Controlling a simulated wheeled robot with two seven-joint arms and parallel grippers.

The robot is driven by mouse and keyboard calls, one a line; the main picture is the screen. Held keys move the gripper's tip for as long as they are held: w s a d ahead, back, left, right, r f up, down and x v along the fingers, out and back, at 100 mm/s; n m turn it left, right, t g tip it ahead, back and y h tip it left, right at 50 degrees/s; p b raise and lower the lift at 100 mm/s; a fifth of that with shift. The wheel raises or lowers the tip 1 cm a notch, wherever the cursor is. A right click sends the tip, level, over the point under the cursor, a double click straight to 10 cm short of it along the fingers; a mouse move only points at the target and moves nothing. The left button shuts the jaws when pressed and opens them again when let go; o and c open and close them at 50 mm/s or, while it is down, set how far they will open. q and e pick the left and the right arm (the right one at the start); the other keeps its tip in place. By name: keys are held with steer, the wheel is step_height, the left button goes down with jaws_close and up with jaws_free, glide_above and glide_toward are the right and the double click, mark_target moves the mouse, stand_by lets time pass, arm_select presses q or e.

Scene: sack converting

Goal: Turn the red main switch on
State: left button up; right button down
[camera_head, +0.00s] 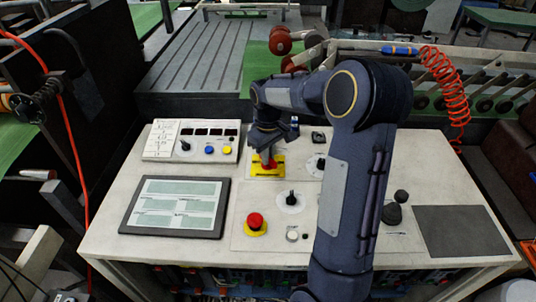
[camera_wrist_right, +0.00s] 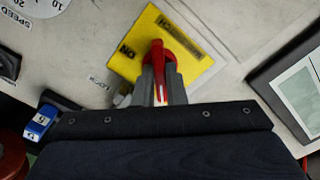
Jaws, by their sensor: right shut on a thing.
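The red main switch (camera_head: 267,161) sits on a yellow plate (camera_head: 268,172) at the back middle of the control desk. In the right wrist view the red handle (camera_wrist_right: 157,50) stands on its yellow plate (camera_wrist_right: 146,25), which carries the word ON and other lettering. My right gripper (camera_head: 266,154) is over the switch from behind and above, and in the wrist view its fingers (camera_wrist_right: 163,82) are shut on the red handle. The handle's lower part is hidden between the fingers. My left gripper is not in view.
The desk also holds a red emergency button (camera_head: 255,221), black knobs (camera_head: 291,198), a dark screen panel (camera_head: 176,205), a button box (camera_head: 193,140) and a black joystick (camera_head: 394,208). A blue-and-white item (camera_wrist_right: 40,122) lies near the gripper. My right arm covers the desk's right middle.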

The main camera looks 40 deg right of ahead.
steer(key=shift+m, duration=0.3)
steer(key=m, duration=0.8)
steer(key=shift+m, duration=0.4)
steer(key=m+p, duration=0.1)
steer(key=m, duration=0.3)
steer(key=shift+r+m, duration=0.1)
steer(key=shift+m, duration=0.2)
steer(key=shift+m+p, duration=0.4)
steer(key=shift+m, duration=1.6)
steer(key=c, duration=1.5)
jaws_free()
